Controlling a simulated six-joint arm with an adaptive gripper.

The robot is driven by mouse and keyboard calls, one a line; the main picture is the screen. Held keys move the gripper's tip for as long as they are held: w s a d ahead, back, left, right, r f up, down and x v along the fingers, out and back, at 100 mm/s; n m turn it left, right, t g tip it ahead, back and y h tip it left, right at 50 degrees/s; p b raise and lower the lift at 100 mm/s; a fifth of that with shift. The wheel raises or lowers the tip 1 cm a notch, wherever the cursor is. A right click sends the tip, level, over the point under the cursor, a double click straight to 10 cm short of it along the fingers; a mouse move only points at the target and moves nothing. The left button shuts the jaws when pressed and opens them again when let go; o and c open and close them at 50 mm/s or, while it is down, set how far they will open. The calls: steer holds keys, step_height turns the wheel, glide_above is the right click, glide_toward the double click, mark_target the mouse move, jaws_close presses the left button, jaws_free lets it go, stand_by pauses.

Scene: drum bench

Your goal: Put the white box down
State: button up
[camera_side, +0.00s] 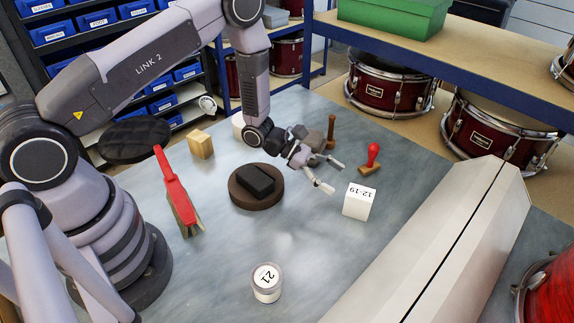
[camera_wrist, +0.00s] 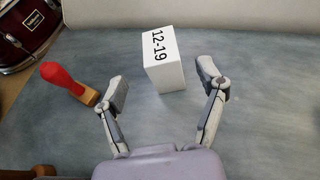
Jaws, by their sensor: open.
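In the wrist view the white box (camera_wrist: 163,62) stands just beyond and between the fingertips, with a gap on either side. My gripper (camera_side: 334,177) is open and empty, to the left of the box in the side view. Its two fingers show spread apart in the wrist view (camera_wrist: 165,85). I see no finger touching the box.
A red-handled stamp (camera_side: 371,159) stands close behind the box. A long pale case (camera_side: 440,250) lies right. Bench between jar and box is clear.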

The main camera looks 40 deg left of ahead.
steer(key=s+a+r+m+g+y, duration=0.15)
steer(key=s+r+m, duration=0.25)
steer(key=r, duration=0.4)
steer(key=s+a+r+m+g, duration=0.1)
steer(key=s+r+m+g, duration=0.1)
steer(key=s+r+m, duration=0.45)
steer(key=s+a+r+m+g+y, duration=0.1)
steer(key=s+a+r+m+g, duration=0.15)
steer(key=r, duration=0.75)
steer(key=s+a+r+m+t+y, duration=0.3)
steer(key=s+a+r+m+y, duration=0.1)
steer(key=s, duration=0.4)
steer(key=s+a+r+m+t+y, duration=0.3)
steer(key=s+a+r+m+y, duration=0.2)
steer(key=s+a, duration=0.3)
steer(key=shift+a+r+m+y, duration=0.15)
steer(key=shift+r+m+y, duration=0.2)
steer(key=shift+y, duration=0.1)
